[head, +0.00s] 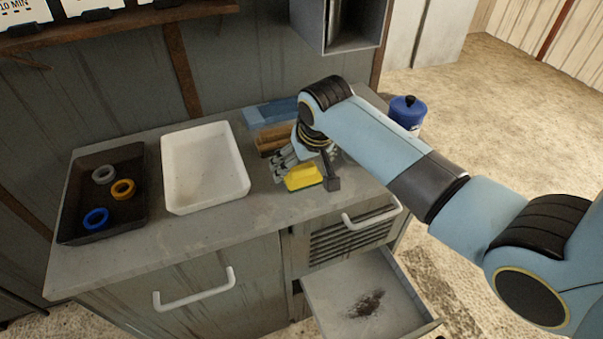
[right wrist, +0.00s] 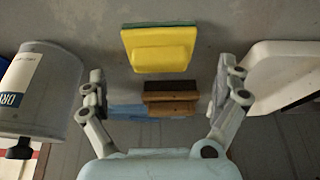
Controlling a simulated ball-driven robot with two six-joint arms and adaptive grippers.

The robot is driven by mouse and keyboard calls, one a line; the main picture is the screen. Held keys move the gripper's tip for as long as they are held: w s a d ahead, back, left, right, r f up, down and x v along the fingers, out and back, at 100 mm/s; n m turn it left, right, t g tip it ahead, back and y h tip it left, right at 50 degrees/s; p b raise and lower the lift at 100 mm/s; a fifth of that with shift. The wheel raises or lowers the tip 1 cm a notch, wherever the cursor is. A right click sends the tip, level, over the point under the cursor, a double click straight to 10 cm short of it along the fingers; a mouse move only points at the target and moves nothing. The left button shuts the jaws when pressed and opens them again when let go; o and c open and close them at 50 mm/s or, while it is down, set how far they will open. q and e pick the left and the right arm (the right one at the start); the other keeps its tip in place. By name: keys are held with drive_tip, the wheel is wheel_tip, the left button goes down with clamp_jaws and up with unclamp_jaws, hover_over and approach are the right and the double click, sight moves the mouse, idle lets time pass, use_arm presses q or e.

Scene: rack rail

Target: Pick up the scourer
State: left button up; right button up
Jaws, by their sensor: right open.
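The scourer (head: 302,178) is a yellow block with a thin green layer, on the grey countertop near its front edge. In the right wrist view the scourer (right wrist: 158,48) is in full sight, beyond the fingertips and roughly centred between them. My right gripper (head: 300,165) is over the counter beside the scourer, partly hidden by its own wrist. Its fingers (right wrist: 164,82) are spread wide in the wrist view with nothing held between them. My left gripper is not in view.
A brown brush-like block (head: 270,139) and a blue item (head: 268,114) lie behind the scourer. A white tray (head: 240,190) and a dark tray (head: 75,225) with rings are left. A blue canister (head: 407,113) stands right. An open drawer (head: 405,310) juts out below.

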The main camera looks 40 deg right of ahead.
sight(302, 167)
drive_tip(key=shift+x, duration=1.75)
drive_tip(key=shift+s, duration=0.1)
drive_tip(key=c, duration=1.2)
drive_tip(key=shift+r, duration=0.2)
drive_tip(key=shift+r, duration=0.25)
wheel_tip(302, 167, up, 3)
drive_tip(key=s+r, duration=0.2)
drive_tip(key=s, duration=0.2)
drive_tip(key=s+r, duration=0.2)
drive_tip(key=s, duration=0.1)
drive_tip(key=s+r+b, duration=0.1)
drive_tip(key=s+r, duration=0.2)
drive_tip(key=s, duration=0.1)
drive_tip(key=shift+s+a+r, duration=0.15)
drive_tip(key=shift+s+a, duration=0.05)
drive_tip(key=shift+s, duration=0.1)
